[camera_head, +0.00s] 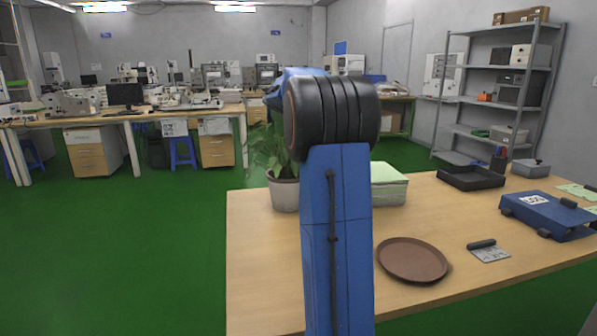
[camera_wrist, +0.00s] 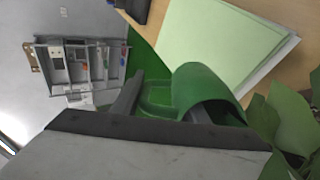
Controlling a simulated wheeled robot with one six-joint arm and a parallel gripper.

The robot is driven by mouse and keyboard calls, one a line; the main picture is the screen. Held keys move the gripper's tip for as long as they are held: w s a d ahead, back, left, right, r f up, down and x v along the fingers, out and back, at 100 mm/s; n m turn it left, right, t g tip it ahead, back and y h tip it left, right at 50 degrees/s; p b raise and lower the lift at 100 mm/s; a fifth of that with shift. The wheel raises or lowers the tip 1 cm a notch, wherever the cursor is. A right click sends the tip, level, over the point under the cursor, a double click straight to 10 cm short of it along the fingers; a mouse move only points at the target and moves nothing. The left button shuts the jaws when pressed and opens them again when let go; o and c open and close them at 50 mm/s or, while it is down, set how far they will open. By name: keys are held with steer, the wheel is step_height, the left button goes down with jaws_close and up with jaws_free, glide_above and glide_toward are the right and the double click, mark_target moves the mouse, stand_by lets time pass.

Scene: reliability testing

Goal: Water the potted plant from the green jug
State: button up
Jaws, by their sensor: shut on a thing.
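The green jug (camera_wrist: 207,88) shows in the wrist view, between and in front of the dark fingers of my gripper (camera_wrist: 165,105), which is shut on it. The potted plant has green leaves (camera_wrist: 288,118) at the right edge of the wrist view, close beside the jug. In the head view its pale pot (camera_head: 284,193) stands on the near table, left of my blue arm. My arm hides part of the leaves, and my gripper and the jug are hidden behind it there. The wrist view is rolled sideways; I cannot tell the jug's exact tilt or whether water flows.
A pale green paper stack (camera_head: 389,185) lies right of the plant on the wooden table (camera_head: 262,285). A brown round plate (camera_head: 412,260), a black tray (camera_head: 470,178) and a blue device (camera_head: 547,215) lie farther right. The table's left front is clear.

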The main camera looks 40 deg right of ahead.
steer(key=shift+a+r+h, duration=0.25)
steer(key=shift+r+h, duration=0.15)
steer(key=shift+r, duration=0.4)
steer(key=shift+w+b, duration=0.1)
steer(key=shift+b, duration=0.25)
steer(key=shift+w+a+r, duration=0.1)
steer(key=shift+a+r+b, duration=0.2)
steer(key=shift+a+b, duration=0.15)
steer(key=shift+b, duration=0.2)
steer(key=shift+a+r+h+b, duration=0.1)
steer(key=shift+r+h+b, duration=0.3)
steer(key=shift+r+b, duration=0.15)
steer(key=shift+w+r+g+h+b, duration=0.1)
steer(key=shift+r+g+h+b, duration=0.25)
steer(key=shift+b, duration=0.4)
stand_by(0.9)
